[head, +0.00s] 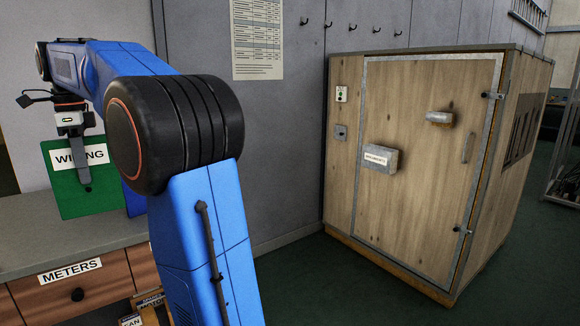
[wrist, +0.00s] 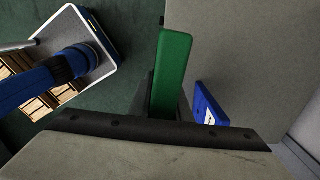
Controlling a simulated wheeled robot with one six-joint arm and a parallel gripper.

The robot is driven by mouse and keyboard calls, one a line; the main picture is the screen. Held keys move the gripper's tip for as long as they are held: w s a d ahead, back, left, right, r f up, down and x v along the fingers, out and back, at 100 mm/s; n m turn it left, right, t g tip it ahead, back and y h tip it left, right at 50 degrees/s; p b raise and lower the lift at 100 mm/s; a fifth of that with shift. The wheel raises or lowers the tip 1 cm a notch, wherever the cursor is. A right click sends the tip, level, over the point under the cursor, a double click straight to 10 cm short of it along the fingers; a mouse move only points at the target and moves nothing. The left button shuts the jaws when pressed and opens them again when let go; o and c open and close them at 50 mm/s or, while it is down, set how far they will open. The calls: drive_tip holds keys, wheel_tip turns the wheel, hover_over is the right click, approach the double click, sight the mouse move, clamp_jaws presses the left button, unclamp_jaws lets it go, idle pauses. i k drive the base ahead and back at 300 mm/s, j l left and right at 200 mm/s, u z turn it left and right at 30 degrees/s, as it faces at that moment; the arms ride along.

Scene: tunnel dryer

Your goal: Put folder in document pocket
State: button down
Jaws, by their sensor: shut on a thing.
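My gripper (head: 86,178) is at the left of the head view and is shut on a green folder (head: 60,195). The folder hangs upright above the grey counter, and its white label reads "WIRING", partly hidden by a finger. In the wrist view the folder (wrist: 174,65) is seen edge-on between the fingers (wrist: 166,108). The document pocket (head: 378,159) is a small grey box with a white label on the wooden cabinet door, far to the right of my gripper. The inside of the pocket is not visible.
The grey counter (head: 40,246) has a "METERS" drawer (head: 75,283). A blue folder-like item (wrist: 208,104) stands by the wall. Open floor lies before the cabinet.

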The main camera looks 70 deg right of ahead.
sight(378, 169)
drive_tip(key=z, duration=1.2)
drive_tip(key=i+l+z, duration=0.15)
drive_tip(key=z, duration=0.25)
drive_tip(key=i+l+z, duration=0.2)
drive_tip(key=z, duration=0.2)
drive_tip(key=i+l+z, duration=0.2)
drive_tip(key=z, duration=0.15)
drive_tip(key=i+l, duration=0.1)
drive_tip(key=i, duration=0.55)
drive_tip(key=i+l, duration=0.1)
drive_tip(key=i, duration=0.5)
